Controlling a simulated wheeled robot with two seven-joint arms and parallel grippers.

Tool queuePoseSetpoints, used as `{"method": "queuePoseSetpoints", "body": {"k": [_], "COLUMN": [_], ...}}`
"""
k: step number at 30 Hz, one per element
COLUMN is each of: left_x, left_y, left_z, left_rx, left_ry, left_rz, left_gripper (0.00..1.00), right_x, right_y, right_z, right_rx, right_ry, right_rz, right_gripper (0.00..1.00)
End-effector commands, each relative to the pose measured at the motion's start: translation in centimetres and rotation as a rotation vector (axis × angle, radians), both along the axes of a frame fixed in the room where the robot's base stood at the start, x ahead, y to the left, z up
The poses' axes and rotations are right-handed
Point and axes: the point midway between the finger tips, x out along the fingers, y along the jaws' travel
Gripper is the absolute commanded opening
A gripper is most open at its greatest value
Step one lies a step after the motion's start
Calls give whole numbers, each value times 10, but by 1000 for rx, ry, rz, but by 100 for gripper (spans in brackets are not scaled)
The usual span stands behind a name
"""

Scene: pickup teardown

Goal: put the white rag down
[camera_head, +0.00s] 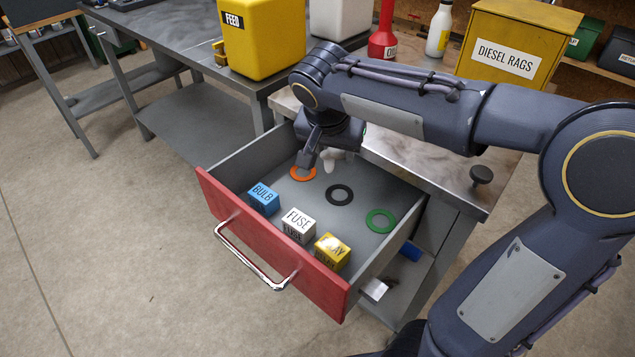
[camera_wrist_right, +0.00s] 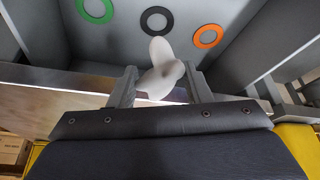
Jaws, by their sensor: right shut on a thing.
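The white rag (camera_wrist_right: 163,70) is between the fingers of my right gripper (camera_wrist_right: 158,88) in the right wrist view. In the head view a small part of the rag (camera_head: 331,156) shows beside my right gripper (camera_head: 318,160), over the back of the open drawer (camera_head: 335,225). The gripper is shut on the rag, with its fingers held apart by it. In the head view my arm hides part of the gripper. I cannot tell whether the rag touches the drawer's floor. My left gripper is not in view.
The drawer holds a blue BULB box (camera_head: 264,198), a white FUSE box (camera_head: 298,224), a yellow box (camera_head: 332,251), and orange (camera_head: 303,174), black (camera_head: 339,194) and green (camera_head: 380,220) rings. A yellow DIESEL RAGS bin (camera_head: 511,48) and red bottle (camera_head: 383,35) stand on the bench.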

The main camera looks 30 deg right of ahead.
Motion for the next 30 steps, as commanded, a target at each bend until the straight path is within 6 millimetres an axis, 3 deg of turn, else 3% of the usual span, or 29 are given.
{"method": "queuePoseSetpoints", "body": {"k": [5,12,16,24,30], "left_x": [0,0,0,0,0], "left_y": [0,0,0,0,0], "left_z": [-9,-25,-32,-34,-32], "left_rx": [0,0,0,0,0], "left_ry": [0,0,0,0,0], "left_rz": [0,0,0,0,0], "left_gripper": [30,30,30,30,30], "right_x": [-1,-1,-1,2,23], "right_y": [0,0,0,-3,-24], "right_z": [-29,-95,-122,-138,-138], "right_rx": [-2,-3,-2,-1,-1], "right_ry": [5,7,5,1,1], "right_rz": [0,0,0,-2,-6], "right_gripper": [22,22,22,22,22]}}
